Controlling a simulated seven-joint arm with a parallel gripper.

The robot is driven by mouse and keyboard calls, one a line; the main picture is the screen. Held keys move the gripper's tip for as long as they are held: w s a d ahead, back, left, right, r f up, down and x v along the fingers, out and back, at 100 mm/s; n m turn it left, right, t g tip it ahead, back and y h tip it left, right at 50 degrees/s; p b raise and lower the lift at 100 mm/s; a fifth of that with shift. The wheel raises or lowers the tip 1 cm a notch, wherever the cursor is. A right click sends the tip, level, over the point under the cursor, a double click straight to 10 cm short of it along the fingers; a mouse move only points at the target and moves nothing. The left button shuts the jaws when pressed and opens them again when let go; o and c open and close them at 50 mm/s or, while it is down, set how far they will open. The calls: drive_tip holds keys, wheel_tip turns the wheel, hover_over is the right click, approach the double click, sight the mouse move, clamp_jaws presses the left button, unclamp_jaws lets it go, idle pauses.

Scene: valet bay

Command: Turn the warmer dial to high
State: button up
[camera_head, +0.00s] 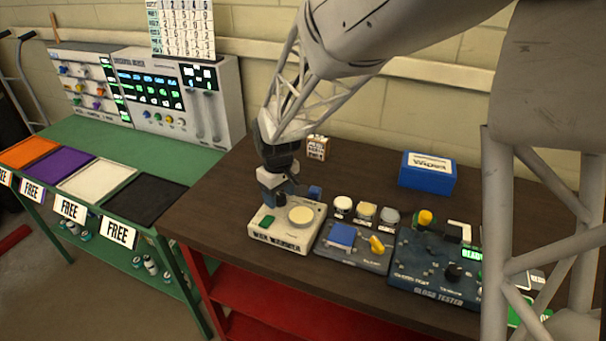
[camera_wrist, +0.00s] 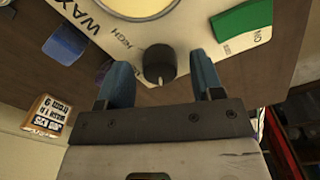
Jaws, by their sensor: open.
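The wax warmer (camera_head: 285,240) is a cream box on the dark brown table, with a round yellowish wax pot (camera_head: 300,215) and a green switch (camera_head: 267,222). In the wrist view its black dial (camera_wrist: 159,62) shows, with a pale mark on the edge nearest my gripper. The printed word HIGH (camera_wrist: 125,41) lies up and left of the dial. My gripper (camera_wrist: 162,66) is open, its two blue fingers on either side of the dial in the picture. I cannot tell whether they touch it. In the head view my gripper (camera_head: 283,192) is over the warmer's back left part, and the dial is hidden.
A blue block (camera_wrist: 66,43) sits beside the warmer. To its right are small jars (camera_head: 366,211), a panel with a blue pad (camera_head: 341,235), and the gloss tester (camera_head: 436,275). A blue box (camera_head: 427,171) and a small printed box (camera_head: 317,147) stand behind.

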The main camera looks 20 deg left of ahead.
drive_tip(key=shift+f, duration=0.25)
drive_tip(key=shift+c, duration=0.2)
drive_tip(key=c, duration=0.9)
